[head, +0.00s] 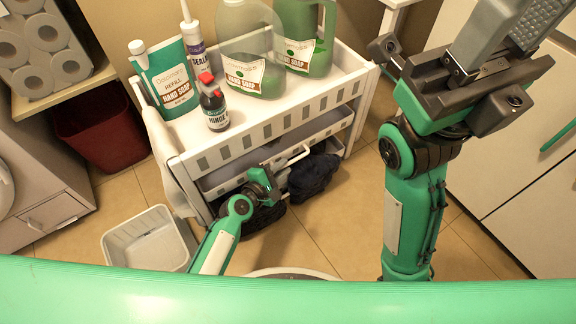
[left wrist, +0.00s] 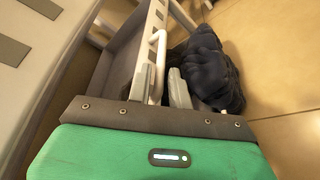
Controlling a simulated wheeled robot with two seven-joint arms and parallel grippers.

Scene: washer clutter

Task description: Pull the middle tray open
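The middle tray (head: 325,126) of the white cart is a shallow white tray under the top shelf. It sticks out a little at its right end. Its white bar handle (head: 300,152) faces the floor in front of the cart. My left gripper (head: 274,180) is at the handle. In the left wrist view the handle (left wrist: 157,42) runs between the two grey fingers of my left gripper (left wrist: 160,78), which are close together around it. The tray's inside (left wrist: 122,60) shows beside them. My right gripper (head: 515,25) is raised at the upper right, empty, its fingers apart.
Bottles stand on the cart's top shelf (head: 290,105), including a green jug (head: 305,30) and a small dark bottle (head: 213,104). A dark cloth bundle (head: 313,175) lies by the cart below the handle. A white basket (head: 148,238) sits on the floor. Tiled floor right of the bundle is clear.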

